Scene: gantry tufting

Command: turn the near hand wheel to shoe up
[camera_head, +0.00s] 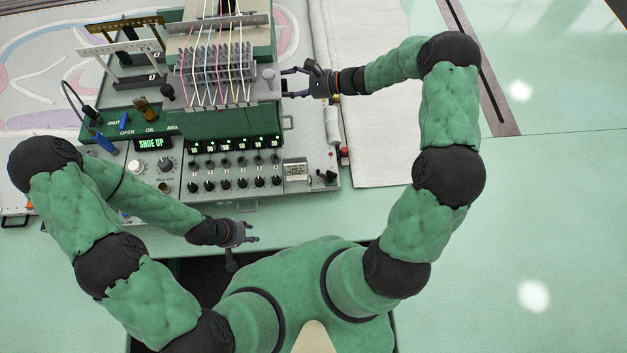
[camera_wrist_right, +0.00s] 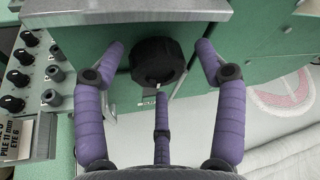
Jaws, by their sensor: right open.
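The near hand wheel (camera_wrist_right: 157,60) is a black lobed knob on the green side wall of the machine head, seen in the right wrist view. A small pale mark shows at its lower edge, above a small label partly hidden by a finger. My right gripper (camera_wrist_right: 160,47) is open, with purple fingers on either side of the wheel and a third finger below it; I cannot tell whether they touch. In the head view my right gripper (camera_head: 291,84) is at the head's right side. A green display (camera_head: 151,142) reads SHOE UP. My left gripper (camera_head: 253,233) is empty, away from the wheel.
The machine head (camera_head: 232,127) carries yarn strands and a row of lit displays. Below it are several black knobs (camera_head: 234,183) on a grey panel. White cloth (camera_head: 375,140) lies to the right. A grey ledge (camera_wrist_right: 140,12) overhangs the wheel.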

